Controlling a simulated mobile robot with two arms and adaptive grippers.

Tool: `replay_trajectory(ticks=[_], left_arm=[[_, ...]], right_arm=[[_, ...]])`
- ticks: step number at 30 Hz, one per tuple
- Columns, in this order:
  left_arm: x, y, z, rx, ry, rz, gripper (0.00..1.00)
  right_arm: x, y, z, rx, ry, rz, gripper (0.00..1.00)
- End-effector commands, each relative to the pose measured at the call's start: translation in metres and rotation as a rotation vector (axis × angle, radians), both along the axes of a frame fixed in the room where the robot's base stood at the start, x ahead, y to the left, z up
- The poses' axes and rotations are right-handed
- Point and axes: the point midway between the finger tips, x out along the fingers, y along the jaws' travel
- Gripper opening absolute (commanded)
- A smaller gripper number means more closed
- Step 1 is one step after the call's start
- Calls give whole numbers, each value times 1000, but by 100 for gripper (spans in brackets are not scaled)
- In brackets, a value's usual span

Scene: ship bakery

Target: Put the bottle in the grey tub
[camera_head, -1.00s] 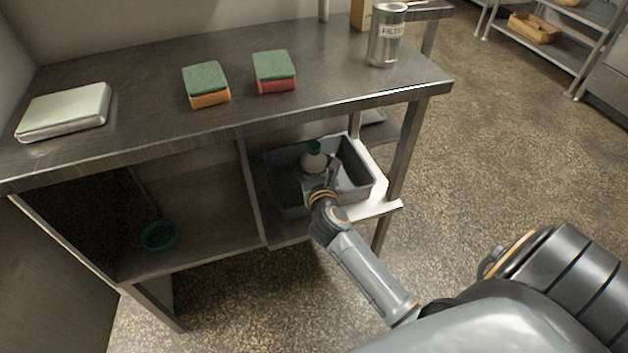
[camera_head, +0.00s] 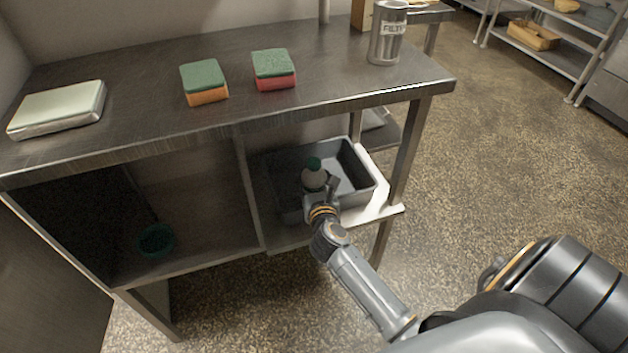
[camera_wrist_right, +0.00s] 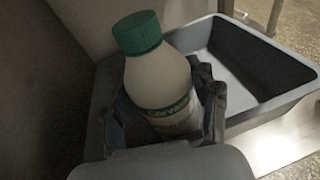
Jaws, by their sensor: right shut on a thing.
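The bottle (camera_head: 314,176) is white with a green cap and a green-banded label. It shows large in the right wrist view (camera_wrist_right: 160,80), leaning a little. My right gripper (camera_head: 322,190) is shut on it, with a finger on each side of its body (camera_wrist_right: 165,118). The grey tub (camera_head: 372,178) stands on the lower shelf under the worktop. In the head view the bottle is in front of the tub's left part; in the wrist view the tub (camera_wrist_right: 285,65) lies to the bottle's right. The bottle's lower end is hidden. My left gripper is not seen.
The steel worktop (camera_head: 140,125) overhangs the shelf. On it are two sponges (camera_head: 204,82) (camera_head: 273,69), a scale-like flat box (camera_head: 58,108) and a metal canister (camera_head: 387,35). An upright divider (camera_head: 249,190) stands left of the tub. A green round thing (camera_head: 156,240) lies in the left compartment.

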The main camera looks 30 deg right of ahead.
Motion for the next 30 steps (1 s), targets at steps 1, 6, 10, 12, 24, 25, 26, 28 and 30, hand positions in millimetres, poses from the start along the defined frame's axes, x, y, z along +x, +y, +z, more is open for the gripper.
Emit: replay_trajectory(ticks=[1, 6, 10, 12, 24, 25, 26, 28, 30], left_arm=[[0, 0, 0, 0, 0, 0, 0], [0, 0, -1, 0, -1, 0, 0], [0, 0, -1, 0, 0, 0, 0], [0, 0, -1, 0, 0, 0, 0], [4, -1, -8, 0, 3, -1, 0], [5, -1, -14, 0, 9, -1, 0], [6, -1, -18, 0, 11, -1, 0], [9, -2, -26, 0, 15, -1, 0], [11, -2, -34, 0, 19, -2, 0]], right_arm=[[1, 0, 3, -2, -5, 1, 0], [0, 0, -3, 0, 0, 0, 65], [0, 0, -3, 0, 0, 0, 82], [0, 0, -3, 0, 0, 0, 82], [-14, 7, 3, 2, 2, 1, 82], [-19, 9, 4, 2, 2, 1, 82], [-24, 11, 6, 2, 2, 1, 82], [-38, 18, 8, 3, 3, 1, 82], [-52, 24, 12, 2, 4, 0, 82]])
